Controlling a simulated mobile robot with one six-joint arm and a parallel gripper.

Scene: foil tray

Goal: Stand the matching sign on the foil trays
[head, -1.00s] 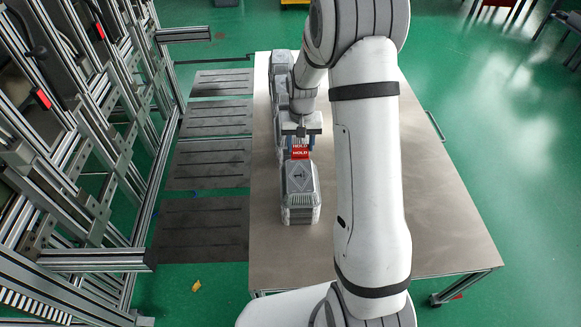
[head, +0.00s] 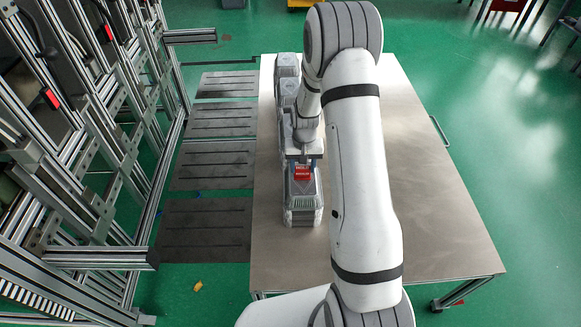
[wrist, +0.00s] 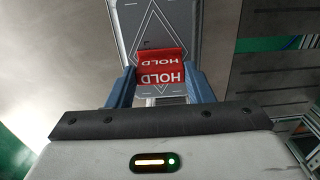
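A red sign (head: 303,173) with white HOLD lettering is between the blue fingers of my gripper (head: 303,163). In the wrist view the sign (wrist: 161,70) fills the gap between the fingertips of my gripper (wrist: 161,80), which is shut on its sides. The nearest stack of grey foil trays (head: 303,212) stands below, at the front of a row on the table. The top tray (wrist: 150,18), with a diamond outline on it, shows behind the sign in the wrist view. I cannot tell whether the sign touches it.
More tray stacks (head: 287,66) stand in a row toward the far end of the table, partly hidden by my arm. The table (head: 440,210) is bare on the right. An aluminium frame rack (head: 100,150) and dark floor mats (head: 205,225) lie to the left.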

